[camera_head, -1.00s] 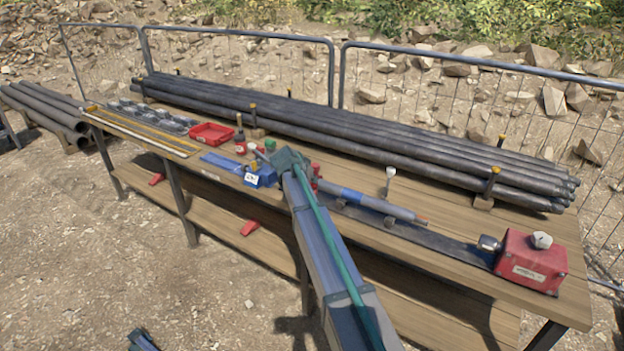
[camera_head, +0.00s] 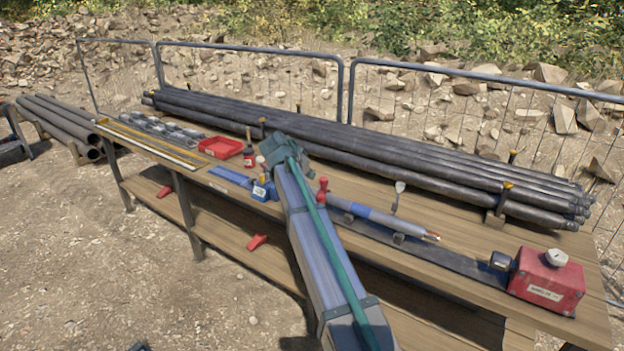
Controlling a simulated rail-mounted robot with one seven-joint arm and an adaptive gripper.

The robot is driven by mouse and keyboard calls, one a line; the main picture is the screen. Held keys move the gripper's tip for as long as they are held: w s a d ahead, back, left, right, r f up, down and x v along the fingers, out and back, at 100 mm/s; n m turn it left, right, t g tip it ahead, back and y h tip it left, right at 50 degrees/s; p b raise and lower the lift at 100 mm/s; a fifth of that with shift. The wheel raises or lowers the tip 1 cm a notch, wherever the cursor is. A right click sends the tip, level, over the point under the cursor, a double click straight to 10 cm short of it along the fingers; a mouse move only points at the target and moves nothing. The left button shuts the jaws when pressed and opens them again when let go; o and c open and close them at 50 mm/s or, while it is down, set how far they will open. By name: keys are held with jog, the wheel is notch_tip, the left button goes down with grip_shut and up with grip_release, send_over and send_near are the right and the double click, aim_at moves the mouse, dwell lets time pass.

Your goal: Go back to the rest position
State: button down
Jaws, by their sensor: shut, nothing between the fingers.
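My arm (camera_head: 318,245) reaches from the bottom edge up across the bench, and its visible far end (camera_head: 285,150) is a teal-grey joint above the bench's middle. My gripper is not visible; no fingers show. The wooden bench (camera_head: 470,240) runs from upper left to lower right. A grey-blue tool (camera_head: 385,217) with a pointed tip lies along it, right of my arm. A red-knobbed handle (camera_head: 322,190) stands close to the arm's right side. A blue block with a white label (camera_head: 264,189) sits just left of the arm.
A red box (camera_head: 546,282) stands at the bench's right end. Long dark pipes (camera_head: 400,150) lie along the back, before a mesh fence (camera_head: 440,115). A red tray (camera_head: 220,148) and a red bottle (camera_head: 249,155) stand left. Open ground (camera_head: 90,240) lies at front left.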

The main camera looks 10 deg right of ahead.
dwell(0.4)
jog(key=s+d+f+n+g+y, duration=0.1)
jog(key=s+f+n+g, duration=0.15)
jog(key=s+f, duration=0.95)
jog(key=s+d+f+n+g+y, duration=0.1)
jog(key=s+f+n+g+y, duration=0.15)
jog(key=s+f, duration=0.85)
jog(key=s+d+f+n+g, duration=0.1)
jog(key=s+f+n, duration=0.4)
jog(key=f, duration=1.3)
jog(key=s+d+f+g, duration=0.1)
jog(key=s+f, duration=0.4)
jog(key=s, duration=0.9)
jog(key=s+d+f+m+g+y, duration=0.1)
jog(key=s+f+g, duration=0.3)
jog(key=s, duration=1)
jog(key=s+d+f+m+g+y, duration=0.1)
jog(key=s+f, duration=0.6)
jog(key=s, duration=0.7)
jog(key=shift+d+f+g, duration=0.25)
jog(key=shift+d+g, duration=0.35)
jog(key=shift+g, duration=0.2)
